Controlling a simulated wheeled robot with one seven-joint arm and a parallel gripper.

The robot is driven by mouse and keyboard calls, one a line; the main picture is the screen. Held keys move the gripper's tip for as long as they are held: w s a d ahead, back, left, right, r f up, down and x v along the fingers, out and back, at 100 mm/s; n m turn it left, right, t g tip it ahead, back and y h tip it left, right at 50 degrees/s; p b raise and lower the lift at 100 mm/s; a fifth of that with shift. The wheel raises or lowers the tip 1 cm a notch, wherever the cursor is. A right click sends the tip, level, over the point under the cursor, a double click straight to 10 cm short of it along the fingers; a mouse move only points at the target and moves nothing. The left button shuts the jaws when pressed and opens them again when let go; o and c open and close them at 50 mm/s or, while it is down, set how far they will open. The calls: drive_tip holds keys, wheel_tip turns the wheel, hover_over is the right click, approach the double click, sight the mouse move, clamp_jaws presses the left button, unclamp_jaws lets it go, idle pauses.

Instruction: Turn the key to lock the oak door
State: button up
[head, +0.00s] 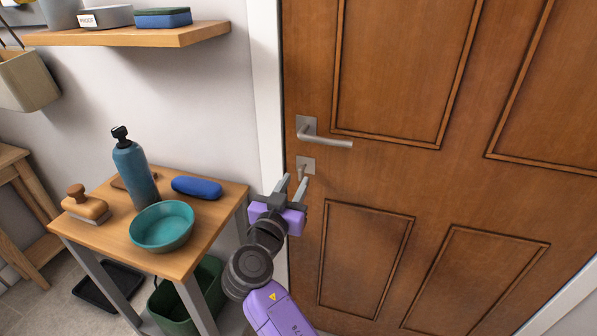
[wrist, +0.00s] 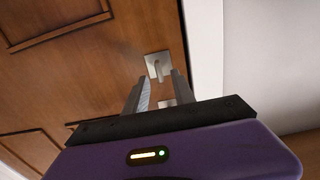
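The oak door (head: 460,190) is brown with raised panel mouldings and looks closed. A square metal lock plate (head: 309,164) sits below the lever handle (head: 325,141), which points right and is level. A small key-like piece stands out from the plate; it shows upright in the wrist view on the plate (wrist: 151,61). My gripper (head: 292,184) is in front of the lock, with its two grey fingers apart and nothing seen held. In the wrist view the fingers (wrist: 159,82) point at the lock plate. I cannot tell whether the tips reach the key.
A small wooden table (head: 205,228) left of the door holds a blue bottle (head: 136,175), a teal bowl (head: 162,227), a brush (head: 85,205) and a blue case (head: 196,187). A green bin (head: 178,307) stands below. The white door frame (head: 268,90) is close beside my gripper.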

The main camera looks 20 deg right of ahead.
sight(300, 175)
drive_tip(key=shift+x, duration=2.6)
clamp_jaws()
